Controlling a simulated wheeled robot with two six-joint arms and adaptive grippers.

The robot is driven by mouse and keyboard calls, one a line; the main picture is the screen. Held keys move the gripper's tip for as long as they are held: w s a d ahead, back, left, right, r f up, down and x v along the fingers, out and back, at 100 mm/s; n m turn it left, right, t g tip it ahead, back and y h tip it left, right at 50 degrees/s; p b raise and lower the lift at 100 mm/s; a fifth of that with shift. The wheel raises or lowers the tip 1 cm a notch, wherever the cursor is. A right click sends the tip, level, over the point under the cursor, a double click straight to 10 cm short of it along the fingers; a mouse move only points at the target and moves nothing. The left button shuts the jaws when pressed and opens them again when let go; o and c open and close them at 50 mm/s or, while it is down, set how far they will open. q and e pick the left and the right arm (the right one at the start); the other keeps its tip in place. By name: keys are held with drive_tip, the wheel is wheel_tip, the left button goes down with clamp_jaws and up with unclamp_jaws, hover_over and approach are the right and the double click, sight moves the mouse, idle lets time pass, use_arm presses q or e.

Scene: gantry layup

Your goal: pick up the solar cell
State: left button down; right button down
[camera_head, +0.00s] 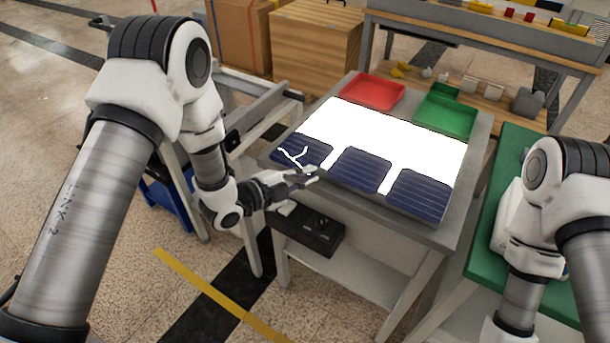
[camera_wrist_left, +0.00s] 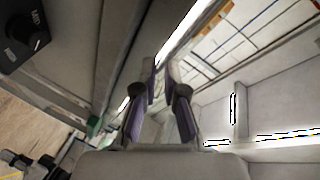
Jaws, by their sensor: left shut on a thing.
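Three dark blue solar cells lie along the front of the bright white panel on the grey table. The left solar cell (camera_head: 305,150) has white branching crack-like lines. The middle solar cell (camera_head: 360,169) and right solar cell (camera_head: 420,193) look plain. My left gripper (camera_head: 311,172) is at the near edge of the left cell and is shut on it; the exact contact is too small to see. In the left wrist view my gripper's fingers (camera_wrist_left: 160,88) point at the table edge, and the held part is hard to make out. My right gripper is out of view.
A red tray (camera_head: 373,94) and a green tray (camera_head: 445,115) stand at the back of the table. A black box with a knob (camera_head: 318,232) is below the front edge, under my left gripper. A green-topped table (camera_head: 512,160) stands at right.

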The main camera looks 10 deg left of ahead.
use_arm(q)
drive_tip(key=c, duration=1.2)
unclamp_jaws()
drive_tip(key=shift+s+a, duration=0.1)
drive_tip(key=shift+v, duration=5.85)
